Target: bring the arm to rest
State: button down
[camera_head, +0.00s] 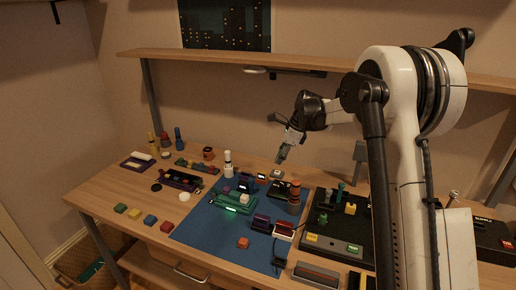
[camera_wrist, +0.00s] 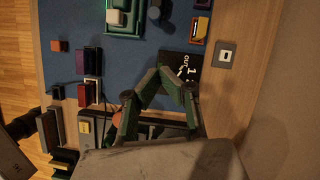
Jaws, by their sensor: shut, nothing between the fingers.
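My gripper (camera_head: 281,155) hangs in the air above the back of the workbench (camera_head: 102,199) in the head view, pointing down and to the left. It holds nothing. In the wrist view its two green-grey fingers (camera_wrist: 168,76) come together over the bench, near a black card with white print (camera_wrist: 187,66). My white arm reaches in from the right of the head view and hides part of the bench behind it.
A blue mat (camera_head: 205,229) carries a green device (camera_head: 237,200), small blocks and coloured holders. A black panel (camera_head: 338,232) stands right of it. Coloured blocks (camera_head: 150,220) line the left front. A shelf (camera_head: 210,57) runs along the wall behind my gripper.

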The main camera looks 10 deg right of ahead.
jog(key=s+a+r+n+t+h, duration=0.1)
jog(key=s+a+r+n, duration=0.1)
jog(key=s+r+n, duration=0.6)
jog(key=s+a+r+n+t+h, duration=0.15)
jog(key=s+r, duration=0.45)
jog(key=s, duration=0.7)
jog(key=s+f+n+t, duration=0.1)
jog(key=s+f+n, duration=0.1)
jog(key=s+n, duration=0.4)
jog(key=s+f+n+t+h, duration=0.1)
jog(key=s+n, duration=0.5)
jog(key=s, duration=1.1)
jog(key=shift+a+f+t, duration=0.45)
jog(key=shift+f+t, duration=0.2)
jog(key=shift+f, duration=0.15)
jog(key=shift+h, duration=0.25)
